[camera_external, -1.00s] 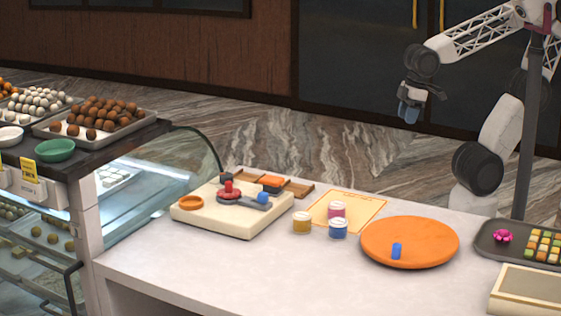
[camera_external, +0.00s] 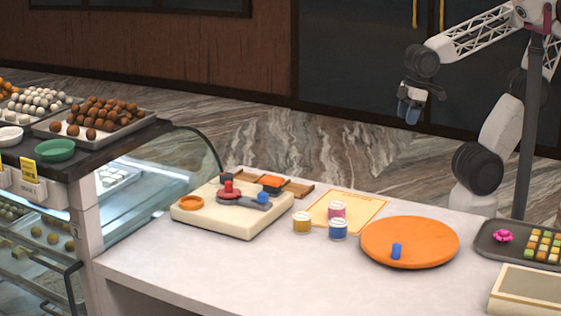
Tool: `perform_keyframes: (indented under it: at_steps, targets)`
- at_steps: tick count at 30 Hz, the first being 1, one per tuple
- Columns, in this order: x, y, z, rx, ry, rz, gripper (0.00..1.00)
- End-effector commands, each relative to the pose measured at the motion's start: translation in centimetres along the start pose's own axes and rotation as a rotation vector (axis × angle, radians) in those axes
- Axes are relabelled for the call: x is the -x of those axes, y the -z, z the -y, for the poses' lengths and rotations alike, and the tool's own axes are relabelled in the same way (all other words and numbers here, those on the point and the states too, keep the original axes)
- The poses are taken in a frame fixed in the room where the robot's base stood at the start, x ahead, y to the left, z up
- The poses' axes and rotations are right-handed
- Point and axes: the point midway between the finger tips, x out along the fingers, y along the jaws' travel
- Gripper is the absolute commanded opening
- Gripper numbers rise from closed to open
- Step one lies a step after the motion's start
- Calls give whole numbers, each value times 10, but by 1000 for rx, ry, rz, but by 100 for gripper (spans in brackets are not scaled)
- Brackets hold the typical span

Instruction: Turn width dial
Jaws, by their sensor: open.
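A cream board (camera_external: 228,222) on the counter carries several small fittings. An orange ring (camera_external: 191,203) lies at its left. A red knob (camera_external: 228,188) stands on a grey base near its middle, and a grey bar with a blue end (camera_external: 263,198) reaches to the right. I cannot tell which of these is the width dial. My gripper (camera_external: 408,117) hangs high above the far side of the counter, well to the right of the board. Its fingers are bluish, point down, and are open and empty.
Three small jars (camera_external: 338,229) stand by an orange paper sheet (camera_external: 369,205). An orange disc (camera_external: 430,245) with a blue peg lies to the right. A grey tray (camera_external: 488,246) of sweets is at far right. The front counter is clear.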

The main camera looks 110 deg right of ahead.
Motion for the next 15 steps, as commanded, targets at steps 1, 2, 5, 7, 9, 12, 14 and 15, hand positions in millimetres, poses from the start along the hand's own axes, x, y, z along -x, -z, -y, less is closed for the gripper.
perform_keyframes:
  at_steps: [1, 2, 5, 7, 9, 12, 14, 15]
  targets:
    - [0, 1, 0, -2, 0, 1, 64]
    - [0, 2, 0, -4, 0, 1, 67]
    - [2, 9, 0, -17, 0, 3, 67]
    - [4, 16, 1, -32, 0, 7, 67]
    - [5, 26, 1, -54, 0, 12, 67]
    - [9, 44, 2, -94, 0, 20, 67]
    - [11, 57, 2, -122, 0, 24, 67]
    - [12, 66, 3, -142, 0, 28, 67]
